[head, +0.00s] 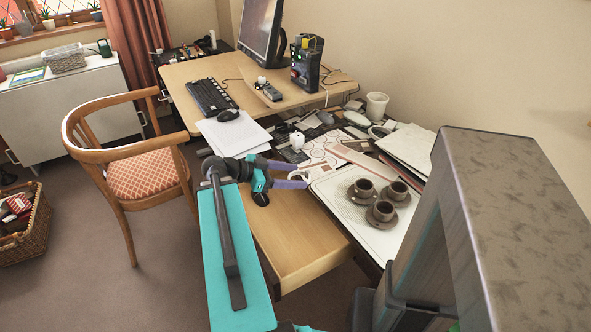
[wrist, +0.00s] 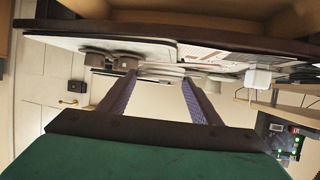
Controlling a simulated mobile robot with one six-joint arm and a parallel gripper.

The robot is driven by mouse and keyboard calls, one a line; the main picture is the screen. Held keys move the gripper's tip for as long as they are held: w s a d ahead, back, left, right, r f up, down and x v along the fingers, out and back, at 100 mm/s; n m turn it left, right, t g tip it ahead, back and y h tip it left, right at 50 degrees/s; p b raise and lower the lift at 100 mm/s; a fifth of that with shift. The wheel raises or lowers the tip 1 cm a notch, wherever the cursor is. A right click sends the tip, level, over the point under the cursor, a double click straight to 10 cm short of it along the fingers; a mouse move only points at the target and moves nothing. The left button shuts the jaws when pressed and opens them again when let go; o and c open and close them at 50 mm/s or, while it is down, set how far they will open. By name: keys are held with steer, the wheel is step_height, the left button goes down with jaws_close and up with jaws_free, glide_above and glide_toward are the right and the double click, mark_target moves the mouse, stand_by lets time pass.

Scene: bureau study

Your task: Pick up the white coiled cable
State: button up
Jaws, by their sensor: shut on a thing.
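The white coiled cable (head: 299,175) is between the two purple fingers of my gripper (head: 307,174), just above the near edge of the desk clutter. In the wrist view the cable (wrist: 160,72) shows as pale loops between the fingertips (wrist: 158,76). My gripper is shut on it. The fingers hide part of the coil. I cannot tell whether it still touches the surface below.
A white tray (head: 345,214) with three brown cups on saucers stands right of my gripper. A pulled-out wooden drawer (head: 287,240) lies below. Papers (head: 233,134), a keyboard (head: 211,97) and small items crowd the desk behind. A wooden chair (head: 140,170) stands left.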

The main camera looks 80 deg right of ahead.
steer(key=shift+w+a+r+p, duration=0.15)
steer(key=shift+a+r+p, duration=0.1)
steer(key=shift+a+p, duration=0.7)
steer(key=shift+d+p, duration=0.15)
steer(key=shift+p, duration=0.2)
steer(key=shift+f, duration=0.15)
steer(key=shift+w, duration=0.1)
